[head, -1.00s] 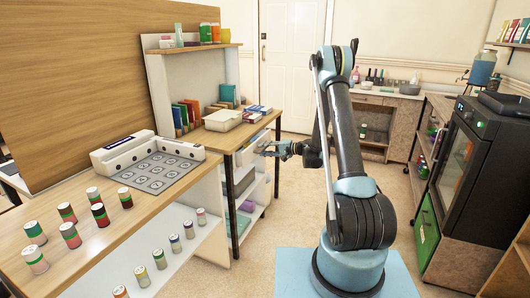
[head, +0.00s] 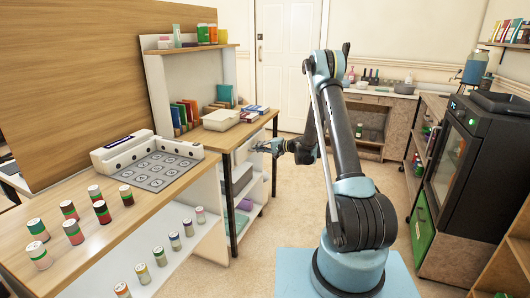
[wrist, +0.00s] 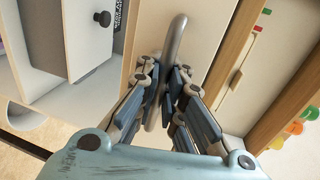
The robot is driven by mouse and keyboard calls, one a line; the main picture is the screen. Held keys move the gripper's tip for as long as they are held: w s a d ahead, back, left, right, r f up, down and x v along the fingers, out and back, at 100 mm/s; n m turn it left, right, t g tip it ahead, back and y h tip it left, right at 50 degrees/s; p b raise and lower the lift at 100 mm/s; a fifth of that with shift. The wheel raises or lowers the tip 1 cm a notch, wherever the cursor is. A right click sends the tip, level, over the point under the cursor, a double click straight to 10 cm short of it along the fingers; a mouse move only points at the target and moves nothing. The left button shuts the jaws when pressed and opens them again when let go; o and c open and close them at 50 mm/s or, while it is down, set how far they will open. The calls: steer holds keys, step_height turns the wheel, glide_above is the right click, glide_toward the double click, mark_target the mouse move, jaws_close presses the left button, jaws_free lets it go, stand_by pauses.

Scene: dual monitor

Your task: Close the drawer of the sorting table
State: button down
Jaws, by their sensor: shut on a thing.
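The sorting table (head: 214,138) stands left of centre in the head view, with a wooden top and dark legs. Its pale drawer (head: 243,150) lies just under the top, partly behind my gripper (head: 267,147). In the wrist view the pale drawer front (wrist: 150,28) carries a curved grey bar handle (wrist: 178,42). My gripper (wrist: 168,88) has its fingers on both sides of this handle and is shut on it. The fingers hide part of the handle. How far the drawer stands out is hard to tell.
A white box (head: 221,119) and books lie on the table top. A grey bin (head: 238,178) sits on the shelf below the drawer. A counter with cans (head: 101,211) is at the near left. A black oven-like machine (head: 453,160) stands right. The middle floor is open.

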steer(key=shift+w+a, duration=0.15)
steer(key=shift+a, duration=1.1)
steer(key=c, duration=1.7)
jaws_free()
steer(key=shift+d, duration=0.15)
steer(key=v, duration=1.2)
